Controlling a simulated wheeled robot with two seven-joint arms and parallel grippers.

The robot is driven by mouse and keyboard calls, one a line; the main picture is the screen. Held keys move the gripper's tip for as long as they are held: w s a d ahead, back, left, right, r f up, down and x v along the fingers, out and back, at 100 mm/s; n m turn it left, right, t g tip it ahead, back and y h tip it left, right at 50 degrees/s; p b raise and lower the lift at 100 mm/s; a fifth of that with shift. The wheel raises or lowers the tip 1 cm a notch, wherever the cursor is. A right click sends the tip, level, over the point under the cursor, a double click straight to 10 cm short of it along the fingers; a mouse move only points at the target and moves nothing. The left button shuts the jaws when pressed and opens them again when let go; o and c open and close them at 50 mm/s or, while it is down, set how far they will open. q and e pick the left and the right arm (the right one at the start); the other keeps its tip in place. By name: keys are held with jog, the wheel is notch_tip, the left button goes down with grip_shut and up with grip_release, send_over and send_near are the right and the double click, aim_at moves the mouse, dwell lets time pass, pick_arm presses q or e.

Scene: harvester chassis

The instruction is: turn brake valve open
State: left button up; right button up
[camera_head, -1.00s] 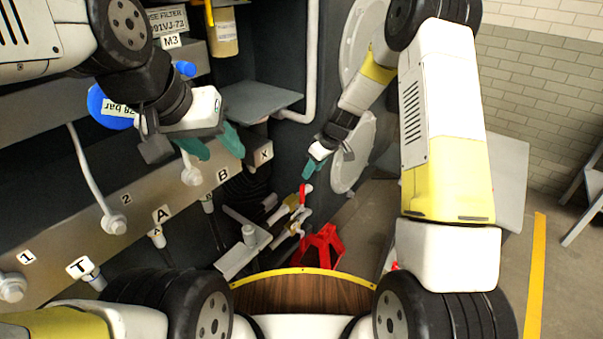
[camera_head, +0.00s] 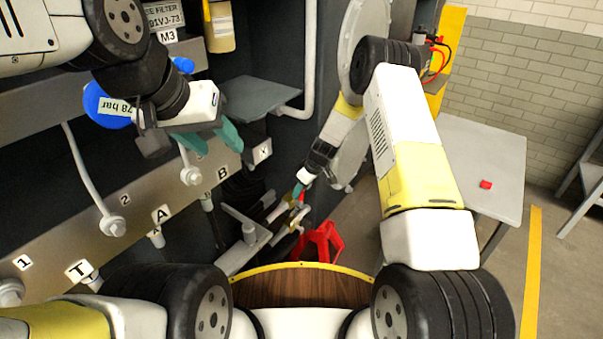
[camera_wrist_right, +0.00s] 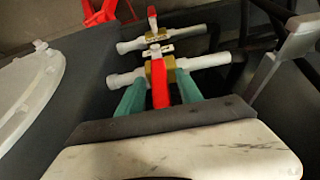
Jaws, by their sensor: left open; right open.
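Two brass-bodied valves on pale pipes show in the right wrist view, a nearer one (camera_wrist_right: 155,70) and a farther one (camera_wrist_right: 153,51). The nearer valve has a red lever (camera_wrist_right: 160,90) pointing towards my wrist; the farther one has a red-tipped lever (camera_wrist_right: 152,14). My right gripper (camera_wrist_right: 161,76) is open, with one green finger on each side of the nearer red lever. Contact with it cannot be told. In the head view my right gripper (camera_head: 298,188) is small at the valves and partly hides them. My left gripper (camera_head: 212,139) is open and empty before the manifold panel.
A red stand (camera_head: 320,243) is close by the valves. A grey shelf (camera_head: 258,97) and a white pipe (camera_head: 309,70) are above them. Labelled hose ports line the manifold bar (camera_head: 135,215). A grey table (camera_head: 483,165) with a small red block (camera_head: 486,184) stands at right.

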grip_shut()
dwell(1.4)
